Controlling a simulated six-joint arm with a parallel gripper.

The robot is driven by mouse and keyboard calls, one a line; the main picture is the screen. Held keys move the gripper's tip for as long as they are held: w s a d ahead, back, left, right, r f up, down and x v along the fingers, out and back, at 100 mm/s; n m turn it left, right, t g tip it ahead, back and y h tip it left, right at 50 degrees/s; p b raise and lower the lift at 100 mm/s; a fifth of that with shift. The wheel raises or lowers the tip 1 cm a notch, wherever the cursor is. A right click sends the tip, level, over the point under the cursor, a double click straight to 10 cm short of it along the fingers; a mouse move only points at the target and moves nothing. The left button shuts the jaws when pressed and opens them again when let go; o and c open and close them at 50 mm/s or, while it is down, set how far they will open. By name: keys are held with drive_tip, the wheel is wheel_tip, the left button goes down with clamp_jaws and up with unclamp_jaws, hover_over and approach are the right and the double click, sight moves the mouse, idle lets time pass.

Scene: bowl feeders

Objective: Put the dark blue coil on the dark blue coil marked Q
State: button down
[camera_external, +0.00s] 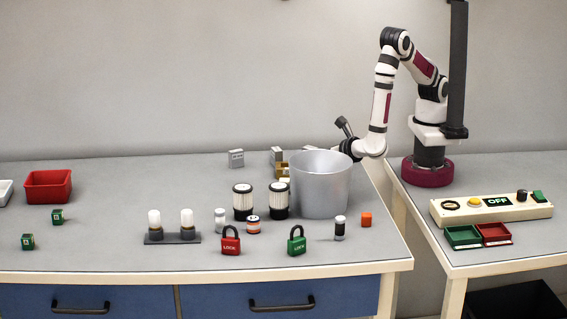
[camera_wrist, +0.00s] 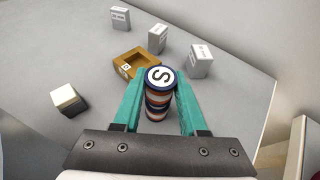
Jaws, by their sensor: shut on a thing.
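In the wrist view, a dark blue coil (camera_wrist: 161,78) with a white top marked S sits at the top of a column of coils. Brown, dark and orange-brown bands (camera_wrist: 157,103) show below it. My gripper (camera_wrist: 160,72) has its teal fingers on both sides of the dark blue coil and is shut on it. I cannot tell whether the held coil touches the bands below. No mark Q shows in either view. In the external view my gripper is hidden behind the large silver bucket.
The silver bucket (camera_external: 320,184) stands close by. Filters (camera_external: 243,202) and padlocks (camera_external: 231,241) stand left of it.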

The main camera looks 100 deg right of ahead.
drive_tip(key=shift+f, duration=0.5)
drive_tip(key=shift+f, duration=0.2)
drive_tip(key=shift+c, duration=2.3)
unclamp_jaws()
drive_tip(key=shift+r, duration=0.25)
drive_tip(key=v, duration=1.2)
